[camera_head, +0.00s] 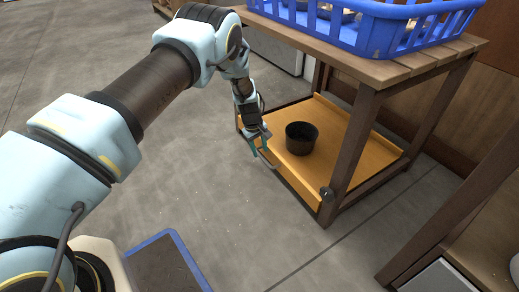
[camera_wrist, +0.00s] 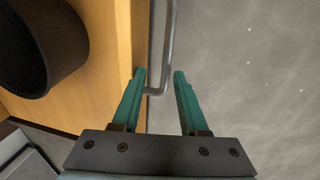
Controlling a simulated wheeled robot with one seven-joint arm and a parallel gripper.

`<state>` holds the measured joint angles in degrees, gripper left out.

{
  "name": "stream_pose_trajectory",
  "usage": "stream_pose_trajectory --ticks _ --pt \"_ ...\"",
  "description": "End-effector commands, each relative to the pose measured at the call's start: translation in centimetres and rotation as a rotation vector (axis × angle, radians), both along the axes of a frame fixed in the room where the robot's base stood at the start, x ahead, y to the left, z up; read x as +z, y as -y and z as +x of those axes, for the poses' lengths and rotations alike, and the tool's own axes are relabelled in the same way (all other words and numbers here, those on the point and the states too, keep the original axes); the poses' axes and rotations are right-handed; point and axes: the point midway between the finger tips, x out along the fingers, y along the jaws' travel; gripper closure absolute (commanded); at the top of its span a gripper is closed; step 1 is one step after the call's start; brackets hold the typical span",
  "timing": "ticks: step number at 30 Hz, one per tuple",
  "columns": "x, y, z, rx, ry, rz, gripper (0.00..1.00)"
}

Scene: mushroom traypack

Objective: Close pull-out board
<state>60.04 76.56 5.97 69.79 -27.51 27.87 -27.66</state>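The pull-out board (camera_head: 352,157) is a flat yellow-orange wooden board low in the wooden table's frame, with a raised front edge. It also shows in the wrist view (camera_wrist: 112,62). A grey metal bar handle (camera_wrist: 168,45) runs along its front edge. My gripper (camera_head: 262,148) is at the front edge of the board, by the handle. In the wrist view my gripper (camera_wrist: 160,75) has its two teal fingers apart, one on each side of the handle's end. Whether a finger touches the handle cannot be told.
A black round pot (camera_head: 301,138) stands on the board. A blue crate (camera_head: 375,32) sits on the wooden table (camera_head: 400,70) above. A table leg (camera_head: 350,150) stands at the board's right front. Grey floor (camera_head: 215,185) lies open in front.

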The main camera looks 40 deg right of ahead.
Motion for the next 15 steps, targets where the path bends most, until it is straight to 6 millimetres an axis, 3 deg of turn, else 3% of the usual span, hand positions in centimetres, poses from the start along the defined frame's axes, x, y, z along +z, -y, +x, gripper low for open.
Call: stream_pose_trajectory --ticks 9,15 --pt "0.1 -0.1 0.1 0.001 0.000 0.002 0.55" --pt "2.7 -0.5 0.2 0.002 0.000 0.001 0.55"
